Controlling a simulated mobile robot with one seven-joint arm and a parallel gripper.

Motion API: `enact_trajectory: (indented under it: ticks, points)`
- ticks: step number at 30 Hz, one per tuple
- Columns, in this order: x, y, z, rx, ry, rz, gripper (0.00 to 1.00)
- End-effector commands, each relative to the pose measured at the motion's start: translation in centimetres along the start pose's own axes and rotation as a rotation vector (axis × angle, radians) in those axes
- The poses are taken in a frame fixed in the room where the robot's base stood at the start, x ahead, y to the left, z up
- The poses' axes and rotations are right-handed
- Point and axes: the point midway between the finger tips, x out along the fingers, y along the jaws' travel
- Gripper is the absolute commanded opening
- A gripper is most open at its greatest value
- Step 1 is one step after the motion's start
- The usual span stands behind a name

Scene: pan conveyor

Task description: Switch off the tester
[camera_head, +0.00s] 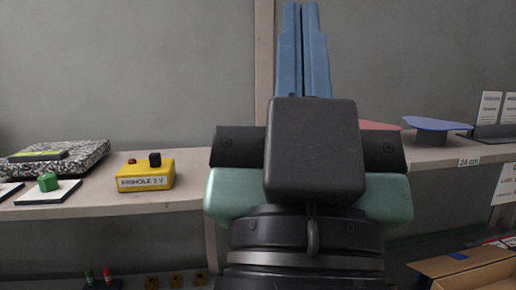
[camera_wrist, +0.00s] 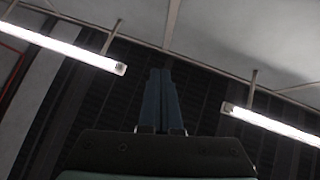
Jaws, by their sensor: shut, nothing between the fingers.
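The tester is a yellow box (camera_head: 146,176) on the shelf, left of my arm in the head view. The wrist view shows the fingers (camera_wrist: 161,73) against the ceiling; the tester is not there.
A speckled slab (camera_head: 85,156) and a green cylinder on a white plate (camera_head: 62,195) lie left of the tester. A blue-topped stand (camera_head: 437,125) is at right, partly near my arm. A cardboard box (camera_head: 470,270) is low at right. The shelf between tester and arm is clear.

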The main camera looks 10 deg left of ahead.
Motion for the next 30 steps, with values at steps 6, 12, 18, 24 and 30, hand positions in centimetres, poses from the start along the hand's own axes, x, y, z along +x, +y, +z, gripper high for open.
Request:
enact_trajectory:
  ticks: [6, 12, 18, 24, 30]
  points:
    - [0.0, -0.1, -0.1, 0.001, 0.002, -0.001, 0.0]
    - [0.6, -0.3, 0.6, 0.047, -0.03, -0.013, 0.0]
    - [3.1, -2.6, 6.8, 0.458, -0.298, -0.065, 0.0]
    - [1.5, -6.4, 14.8, 1.075, -0.693, 0.007, 0.0]
    - [-2.1, -9.1, 18.8, 1.508, -0.957, 0.167, 0.0]
